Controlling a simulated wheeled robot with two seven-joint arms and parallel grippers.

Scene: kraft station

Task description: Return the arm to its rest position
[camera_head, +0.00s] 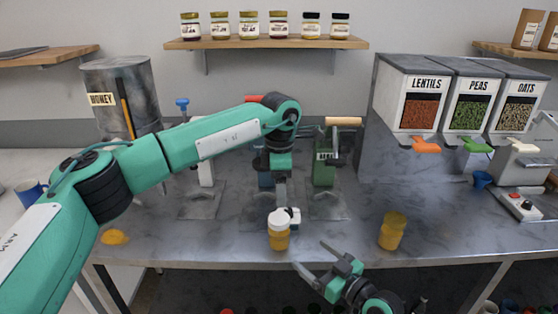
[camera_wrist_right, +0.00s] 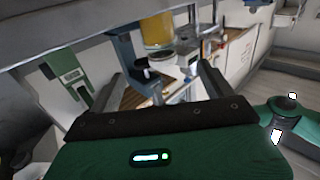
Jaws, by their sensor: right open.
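My left arm comes in from the left and bends down at the middle of the table. Its gripper (camera_head: 282,190) points down just above a yellow jar with a white lid (camera_head: 279,239). The fingers are seen edge-on, so I cannot tell whether they are open or shut, or touch the lid. My right gripper (camera_head: 309,254) is low at the table's front edge, open and empty. In the right wrist view its two fingers (camera_wrist_right: 162,88) are spread wide, with a yellow jar (camera_wrist_right: 157,32) beyond them.
Another yellow jar (camera_head: 392,231) stands on the metal table (camera_head: 440,220), to the right of the right gripper. Dispensers for lentils (camera_head: 421,108), peas (camera_head: 470,107) and oats (camera_head: 516,112) stand at the back right. A honey drum (camera_head: 140,90) is at the left. A green press (camera_head: 323,165) stands behind the jars.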

